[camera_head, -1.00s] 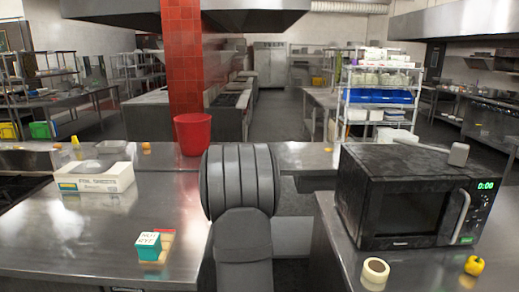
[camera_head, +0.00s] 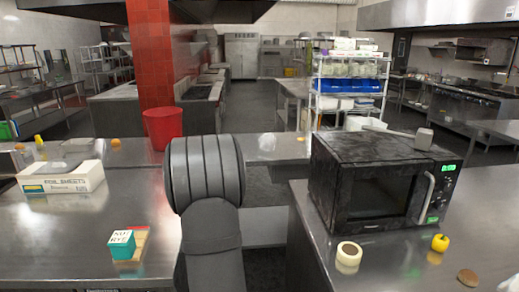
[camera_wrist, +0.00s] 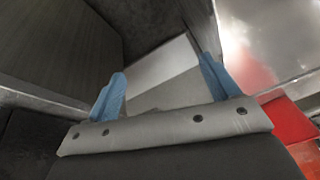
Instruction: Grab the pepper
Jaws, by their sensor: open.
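A small yellow pepper (camera_head: 440,242) sits on the right steel counter, in front of the microwave's right end. My gripper (camera_wrist: 162,92) shows in the wrist view with two blue fingers spread apart and nothing between them. In the head view my arm rises at the centre, well left of the pepper, and hides the gripper itself. The pepper does not show in the wrist view.
A black microwave (camera_head: 375,180) stands behind the pepper, with a mallet on top. A tape roll (camera_head: 348,256) and a brown round item (camera_head: 467,278) are near the pepper. The left counter holds a teal box (camera_head: 121,243), a white carton (camera_head: 60,177) and a red bucket (camera_head: 163,128).

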